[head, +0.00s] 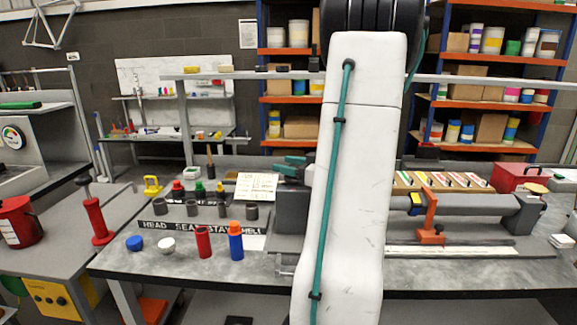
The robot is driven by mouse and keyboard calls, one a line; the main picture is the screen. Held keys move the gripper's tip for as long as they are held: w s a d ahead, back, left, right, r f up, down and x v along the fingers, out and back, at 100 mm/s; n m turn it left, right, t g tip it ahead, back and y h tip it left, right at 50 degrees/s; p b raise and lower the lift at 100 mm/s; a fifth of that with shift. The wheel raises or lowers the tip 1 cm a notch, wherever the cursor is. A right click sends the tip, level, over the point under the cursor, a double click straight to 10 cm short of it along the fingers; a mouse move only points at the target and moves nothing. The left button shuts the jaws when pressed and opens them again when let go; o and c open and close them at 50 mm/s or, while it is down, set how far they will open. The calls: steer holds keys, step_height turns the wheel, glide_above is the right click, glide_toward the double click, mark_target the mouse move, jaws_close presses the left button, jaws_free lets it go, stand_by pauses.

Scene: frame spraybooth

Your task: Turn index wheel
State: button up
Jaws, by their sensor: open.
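My white arm stands upright across the middle of the head view and hides much of the bench behind it. My gripper (287,166) shows just left of the arm, small, with dark green fingers apart and nothing visible between them. It is above a grey block (290,212) on the bench. A grey horizontal tube (466,204) runs right of the arm to a dark end support (523,212). I cannot make out the index wheel; the arm covers the middle of this fixture. I cannot tell whether the gripper touches anything.
An orange stand (430,218) is at the tube. A red cylinder (203,242) and a blue bottle (236,240) stand at the bench's front left, near a lettered black strip (200,226). Decal trays (440,181) lie behind the tube. Bare bench (150,265) shows at front left.

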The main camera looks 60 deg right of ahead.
step_height(320, 180, up, 4)
steer(key=shift+s+f, duration=0.1)
steer(key=s+a+r, duration=0.1)
steer(key=s+a, duration=0.9)
steer(key=s, duration=0.2)
steer(key=shift+c, duration=0.3)
